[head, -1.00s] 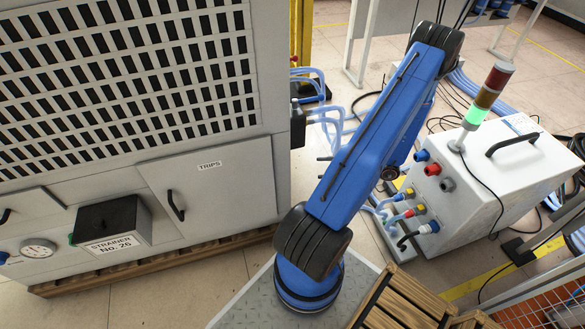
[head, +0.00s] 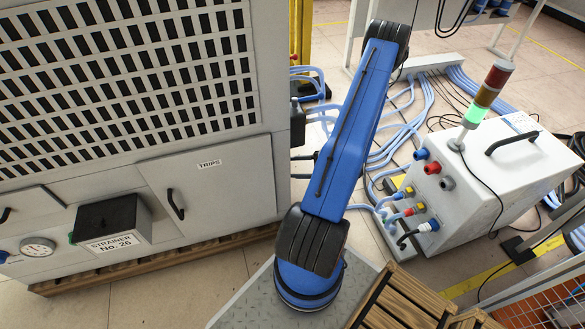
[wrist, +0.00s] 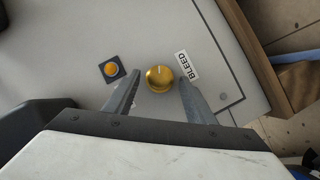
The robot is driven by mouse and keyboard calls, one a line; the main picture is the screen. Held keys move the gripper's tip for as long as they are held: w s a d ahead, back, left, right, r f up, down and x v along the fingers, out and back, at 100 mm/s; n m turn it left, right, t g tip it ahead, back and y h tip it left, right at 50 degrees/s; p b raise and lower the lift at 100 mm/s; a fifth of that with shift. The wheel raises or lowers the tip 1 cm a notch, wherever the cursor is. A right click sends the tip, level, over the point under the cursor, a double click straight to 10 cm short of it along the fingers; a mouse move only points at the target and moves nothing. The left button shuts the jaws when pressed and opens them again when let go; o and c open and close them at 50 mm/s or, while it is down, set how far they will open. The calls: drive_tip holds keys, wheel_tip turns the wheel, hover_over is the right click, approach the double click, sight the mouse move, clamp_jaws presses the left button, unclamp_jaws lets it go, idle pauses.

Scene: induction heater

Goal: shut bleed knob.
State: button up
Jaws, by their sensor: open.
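The bleed knob (wrist: 159,79) is a round brass knob on a pale panel in the wrist view. A light line on it points toward the top of the picture. A white BLEED label (wrist: 187,65) lies just to its right. My gripper (wrist: 158,76) is open, with one finger on each side of the knob. I cannot tell whether either finger touches it. The right finger lies close to the label. In the head view the gripper and the knob are hidden.
An orange button on a dark blue square (wrist: 111,70) lies left of the left finger. A grey cabinet (head: 226,170) with a strainer box (head: 110,220) stands left of my arm. A white unit (head: 475,190) with a signal lamp and hoses stands to the right.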

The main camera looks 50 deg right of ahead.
drive_tip(key=shift+w+a, duration=0.1)
drive_tip(key=c, duration=1)
drive_tip(key=shift+c, duration=0.2)
drive_tip(key=shift+f+n, duration=0.1)
drive_tip(key=shift+n, duration=0.2)
drive_tip(key=shift+w+d+f+n+y, duration=0.1)
drive_tip(key=shift+w+f+n+y, duration=0.2)
drive_tip(key=shift+n+y, duration=2.9)
drive_tip(key=shift+w+d+f+n+y, duration=0.15)
drive_tip(key=shift+f+n+y, duration=0.45)
drive_tip(key=shift+n, duration=5.05)
drive_tip(key=shift+w+d+f+n+y, duration=0.15)
drive_tip(key=shift+n+y, duration=1.95)
drive_tip(key=shift+n, duration=2.35)
drive_tip(key=shift+s+a+n+g, duration=0.1)
drive_tip(key=shift+a+n+g, duration=0.05)
drive_tip(key=shift+n+g, duration=0.15)
